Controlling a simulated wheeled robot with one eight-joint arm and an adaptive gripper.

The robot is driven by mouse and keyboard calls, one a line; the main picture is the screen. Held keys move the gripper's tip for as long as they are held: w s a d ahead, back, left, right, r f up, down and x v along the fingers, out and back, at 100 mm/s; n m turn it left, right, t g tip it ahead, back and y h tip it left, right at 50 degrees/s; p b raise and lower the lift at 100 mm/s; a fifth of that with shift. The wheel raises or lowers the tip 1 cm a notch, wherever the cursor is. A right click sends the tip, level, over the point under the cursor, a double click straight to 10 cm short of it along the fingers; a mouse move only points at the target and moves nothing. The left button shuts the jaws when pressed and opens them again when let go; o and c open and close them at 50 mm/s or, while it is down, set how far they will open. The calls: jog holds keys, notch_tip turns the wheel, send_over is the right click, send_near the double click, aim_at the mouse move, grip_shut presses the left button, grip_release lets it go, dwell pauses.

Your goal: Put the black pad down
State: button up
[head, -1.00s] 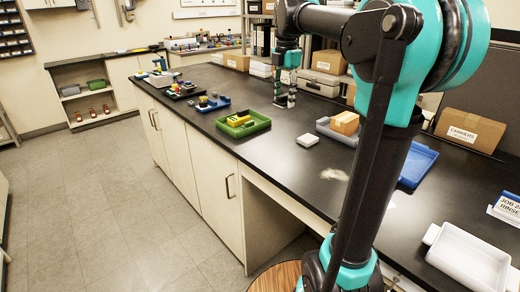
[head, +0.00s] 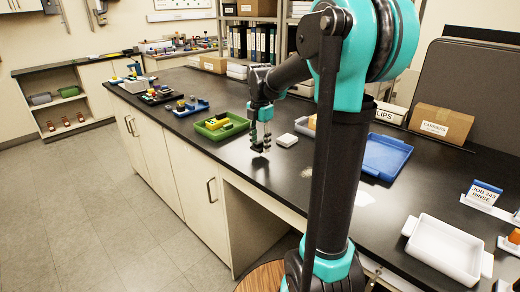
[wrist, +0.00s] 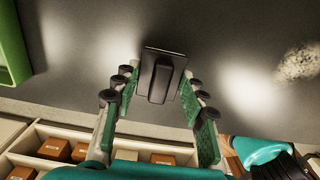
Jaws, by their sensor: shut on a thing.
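The black pad (wrist: 161,76) is a dark flat plate with a raised grip bar. In the wrist view it sits between the fingertips of my gripper (wrist: 156,84), over the dark bench top. My gripper is shut on it. In the head view my gripper (head: 260,142) points down over the bench, just right of the green tray and left of a small white block. The pad is hard to make out there against the black bench, and I cannot tell whether it touches the surface.
The green tray (head: 220,128) holds yellow pieces. The small white block (head: 286,140) is close to my gripper. A blue tray (head: 385,156) and a white tray (head: 446,248) lie further right. Bare bench top (head: 285,178) shows around and in front of my gripper.

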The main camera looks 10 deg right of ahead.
aim_at(260, 142)
jog(key=shift+f, duration=1.2)
jog(key=shift+f, duration=0.15)
jog(key=o, duration=1.3)
notch_tip(260, 142, up, 12)
jog(key=shift+r, duration=0.15)
